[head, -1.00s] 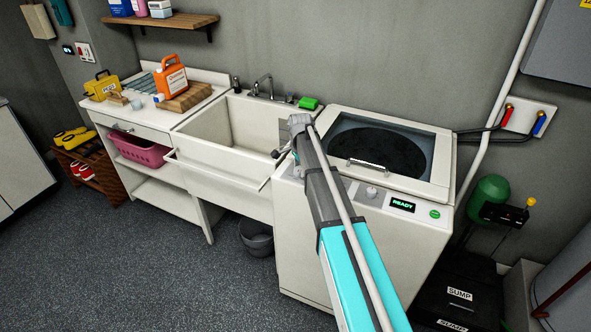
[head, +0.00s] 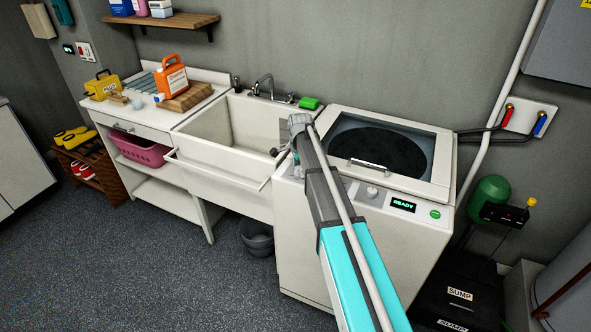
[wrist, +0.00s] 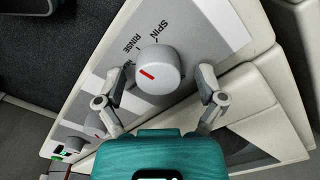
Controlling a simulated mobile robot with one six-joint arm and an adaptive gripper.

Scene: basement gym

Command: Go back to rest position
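A round pale knob (wrist: 160,70) with a red mark shows in the wrist view on a grey panel printed with SPIN and RINSE. The red mark points to the upper left there. My gripper (wrist: 159,78) is open, with one finger on each side of the knob and a gap on both sides. It holds nothing. In the head view my arm reaches over the front left of the white washing machine (head: 296,250), where my wrist hides part of the panel. The machine's lid (head: 425,170) is down and its display (head: 402,205) reads READY.
A sink (head: 210,150) with a tap stands left of the machine, and a green sponge (head: 308,103) lies behind it. A grey bucket (head: 257,238) stands below. The floor in front is clear.

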